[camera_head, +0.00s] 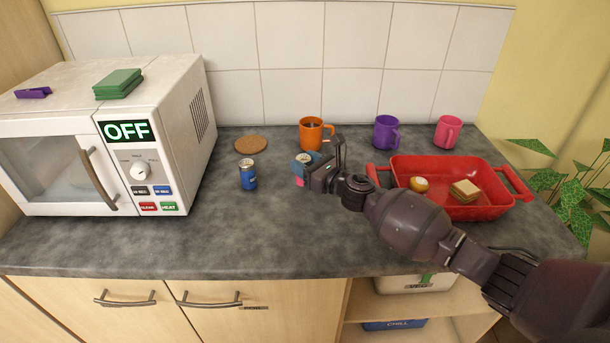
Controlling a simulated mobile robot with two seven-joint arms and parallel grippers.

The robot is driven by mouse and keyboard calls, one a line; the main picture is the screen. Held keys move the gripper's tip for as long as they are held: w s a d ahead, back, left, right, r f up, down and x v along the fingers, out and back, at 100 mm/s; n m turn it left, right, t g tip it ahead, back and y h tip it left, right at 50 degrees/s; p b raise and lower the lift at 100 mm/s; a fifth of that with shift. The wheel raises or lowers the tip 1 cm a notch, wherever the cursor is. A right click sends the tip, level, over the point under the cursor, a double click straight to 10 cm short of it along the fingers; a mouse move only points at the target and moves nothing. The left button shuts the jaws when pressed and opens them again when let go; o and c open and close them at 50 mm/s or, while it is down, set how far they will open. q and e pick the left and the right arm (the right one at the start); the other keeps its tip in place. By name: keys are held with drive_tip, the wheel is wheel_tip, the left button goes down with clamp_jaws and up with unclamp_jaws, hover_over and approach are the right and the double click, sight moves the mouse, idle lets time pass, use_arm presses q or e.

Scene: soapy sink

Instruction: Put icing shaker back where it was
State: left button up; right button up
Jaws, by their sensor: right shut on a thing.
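My right gripper (325,169) reaches in from the right and is shut on a small container with a light round top and blue and pink parts, which I take for the icing shaker (303,160). The gripper hides part of it, and I cannot tell whether it touches the counter. A cork-coloured round mat (251,144) lies bare on the counter to the left, near the back wall. My left gripper is not in view.
A blue can (248,175) stands in front of the mat. Orange (311,133), purple (386,132) and pink (447,131) mugs stand along the back. A red tray (480,211) with food is at right, a microwave (150,140) at left. The front middle counter is clear.

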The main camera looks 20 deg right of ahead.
wheel_tip(320, 180, down, 4)
drive_tip(key=shift+r+b, duration=0.2)
drive_tip(key=shift+b, duration=0.25)
drive_tip(key=shift+r, duration=0.1)
drive_tip(key=shift+f, duration=0.2)
drive_tip(key=o, duration=1)
drive_tip(key=shift+r, duration=0.15)
drive_tip(key=shift+s+r, duration=0.1)
drive_tip(key=v, duration=1.2)
